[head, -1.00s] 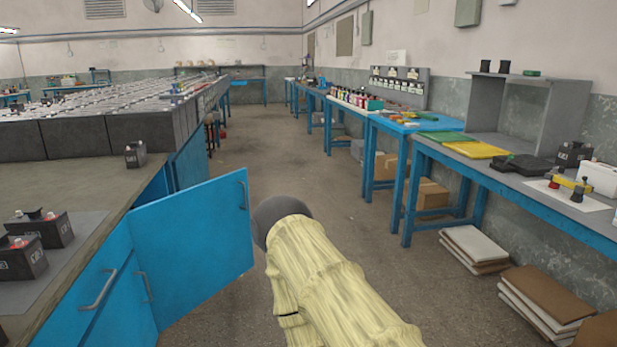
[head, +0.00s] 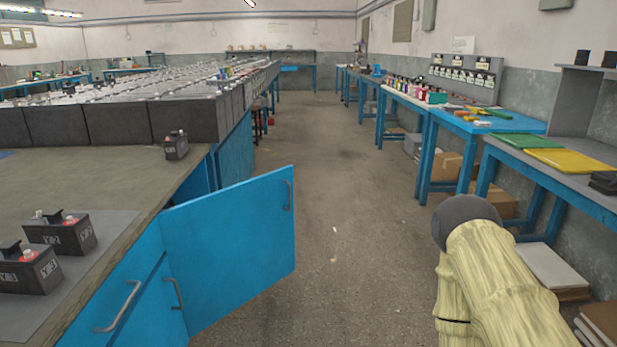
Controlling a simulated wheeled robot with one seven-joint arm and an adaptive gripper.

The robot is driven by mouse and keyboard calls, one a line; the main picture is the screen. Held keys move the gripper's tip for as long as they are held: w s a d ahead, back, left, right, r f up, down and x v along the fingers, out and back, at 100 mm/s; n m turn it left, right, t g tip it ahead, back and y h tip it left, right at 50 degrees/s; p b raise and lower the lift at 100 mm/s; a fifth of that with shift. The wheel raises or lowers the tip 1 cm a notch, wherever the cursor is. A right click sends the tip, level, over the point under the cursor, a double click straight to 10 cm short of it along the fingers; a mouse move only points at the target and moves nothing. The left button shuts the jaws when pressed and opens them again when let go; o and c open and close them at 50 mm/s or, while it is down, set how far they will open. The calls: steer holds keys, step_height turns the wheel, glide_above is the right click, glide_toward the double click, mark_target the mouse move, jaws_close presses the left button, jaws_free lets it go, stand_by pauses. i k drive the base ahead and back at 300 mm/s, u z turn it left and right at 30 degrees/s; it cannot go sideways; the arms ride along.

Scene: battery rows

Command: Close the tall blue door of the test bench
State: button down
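The blue door (head: 228,250) of the test bench (head: 75,195) stands open at the left, swung out into the aisle. A grey handle (head: 287,195) shows near its upper free edge. Behind the door, part of a dark opening in the bench front shows. My arm, in a cream ribbed cover with a dark rounded end, is at the lower right, apart from the door and to its right. My gripper's fingers do not show in this view.
Batteries (head: 60,233) stand on the bench top, and one small battery (head: 176,145) is farther back. Blue-legged worktables (head: 477,124) line the right wall, with cardboard boxes (head: 447,167) beneath. Stacked boards (head: 553,268) lie on the floor at the right. The aisle floor (head: 320,200) between is clear.

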mark_target(225, 248)
steer(key=u, duration=0.45)
steer(key=i, duration=0.9)
steer(key=u, duration=0.75)
